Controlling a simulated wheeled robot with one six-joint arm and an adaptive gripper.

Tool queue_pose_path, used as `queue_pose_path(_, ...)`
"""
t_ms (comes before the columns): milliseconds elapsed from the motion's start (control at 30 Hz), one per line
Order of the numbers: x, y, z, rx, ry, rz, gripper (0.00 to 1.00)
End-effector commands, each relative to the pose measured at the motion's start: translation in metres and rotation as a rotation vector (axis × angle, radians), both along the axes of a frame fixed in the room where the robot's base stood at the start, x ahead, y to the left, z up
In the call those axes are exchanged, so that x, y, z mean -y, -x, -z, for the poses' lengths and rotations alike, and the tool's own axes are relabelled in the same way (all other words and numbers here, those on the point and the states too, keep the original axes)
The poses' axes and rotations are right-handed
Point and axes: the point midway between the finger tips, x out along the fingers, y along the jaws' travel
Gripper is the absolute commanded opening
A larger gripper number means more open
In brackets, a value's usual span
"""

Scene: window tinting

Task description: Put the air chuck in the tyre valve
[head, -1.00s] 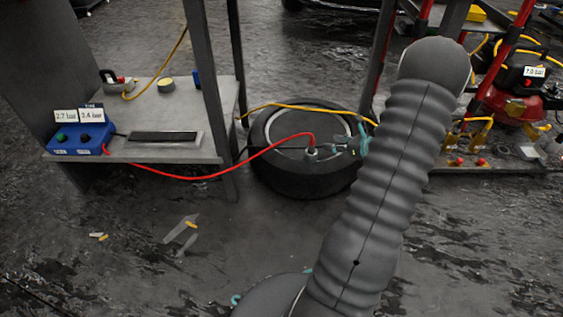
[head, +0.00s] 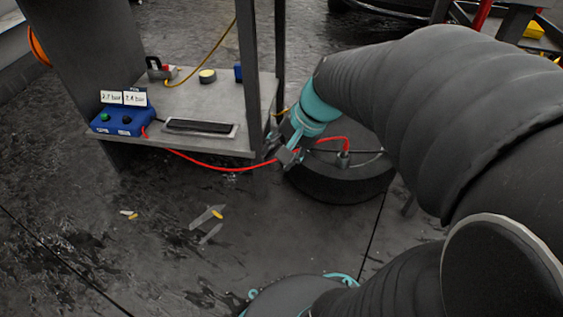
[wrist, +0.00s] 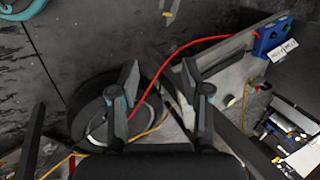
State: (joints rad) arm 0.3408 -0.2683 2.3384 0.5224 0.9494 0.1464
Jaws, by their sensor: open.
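The tyre (head: 335,188) lies flat on the floor to the right of the metal bench; it also shows in the wrist view (wrist: 80,120). The red hose (head: 215,168) runs from the blue box to a small grey upright piece (head: 343,159) on the tyre, which appears to be the air chuck. I cannot tell whether it is seated on the valve. My gripper (head: 287,153) is at the tyre's left side, near the bench leg. In the wrist view my gripper (wrist: 160,78) is open, with the red hose (wrist: 170,58) crossing the view between its fingers. No held object shows.
The blue box (head: 124,118) with pressure labels stands on the bench (head: 205,105), beside a dark tray (head: 200,127). The bench leg (head: 251,85) is close to my gripper. Small scraps (head: 207,217) lie on the open floor in front.

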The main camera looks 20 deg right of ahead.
Motion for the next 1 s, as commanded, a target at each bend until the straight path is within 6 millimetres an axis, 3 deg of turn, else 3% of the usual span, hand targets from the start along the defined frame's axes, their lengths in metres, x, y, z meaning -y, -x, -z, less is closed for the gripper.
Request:
queue_pose_path(133, -0.020, 0.037, -0.017, 0.090, 0.196, -0.223, 0.47)
queue_pose_path(400, -0.027, 0.086, -0.037, 0.241, 0.503, -0.533, 0.47)
queue_pose_path(600, -0.024, 0.099, -0.043, 0.292, 0.603, -0.622, 0.47)
queue_pose_path(1000, -0.023, 0.099, -0.043, 0.294, 0.612, -0.630, 0.47)
